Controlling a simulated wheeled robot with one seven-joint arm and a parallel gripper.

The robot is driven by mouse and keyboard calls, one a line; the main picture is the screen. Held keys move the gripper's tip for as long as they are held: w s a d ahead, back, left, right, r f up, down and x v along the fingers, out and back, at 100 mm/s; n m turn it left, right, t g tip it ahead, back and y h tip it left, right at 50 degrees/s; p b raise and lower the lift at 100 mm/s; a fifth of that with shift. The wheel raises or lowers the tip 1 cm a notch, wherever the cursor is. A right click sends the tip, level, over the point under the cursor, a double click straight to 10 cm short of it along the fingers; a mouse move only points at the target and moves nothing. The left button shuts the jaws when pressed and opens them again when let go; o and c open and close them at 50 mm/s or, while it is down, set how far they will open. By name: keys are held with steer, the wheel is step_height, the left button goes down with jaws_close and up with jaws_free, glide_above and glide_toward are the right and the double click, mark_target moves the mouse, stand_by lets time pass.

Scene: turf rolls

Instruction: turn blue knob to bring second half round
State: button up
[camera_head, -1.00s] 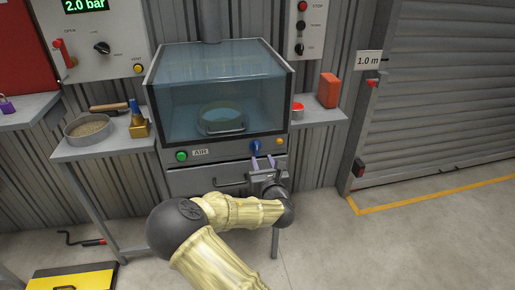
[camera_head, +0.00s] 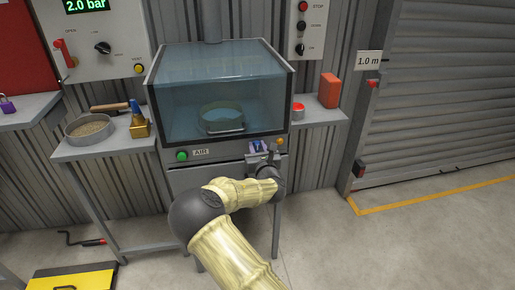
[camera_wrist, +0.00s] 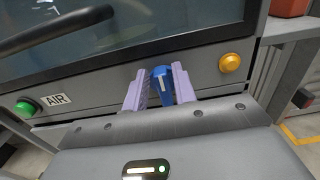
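The blue knob (camera_wrist: 162,84) is on the front panel of the glass-fronted cabinet (camera_head: 160,150), between the green button and the yellow button. It has a pale pointer line, nearly upright in the wrist view. My gripper (camera_wrist: 160,88) has its two lilac fingers on either side of the knob. A narrow gap seems to show at the left finger, and the right finger is very close to the knob; I cannot tell whether it touches. In the head view my gripper (camera_head: 259,147) covers most of the knob. A round dish (camera_head: 222,120) sits behind the glass.
A green button (camera_head: 182,156) with an AIR label is at the panel's left, and a yellow button (camera_wrist: 230,63) is close right of the knob. The door handle (camera_wrist: 55,30) crosses the glass above. Side shelves hold a sieve (camera_head: 90,128) and a red block (camera_head: 329,90).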

jaws_close()
steer(key=shift+d+m, duration=0.1)
steer(key=shift+m, duration=0.4)
steer(key=shift+f+m+b, duration=0.6)
steer(key=shift+m+b, duration=1.6)
steer(key=shift+m, duration=3.65)
steer(key=shift+f+m+b, duration=0.65)
steer(key=shift+m+b, duration=1.5)
steer(key=shift+m, duration=3.75)
steer(key=shift+f+m+b, duration=0.6)
steer(key=shift+m+b, duration=1.6)
steer(key=shift+m, duration=3.65)
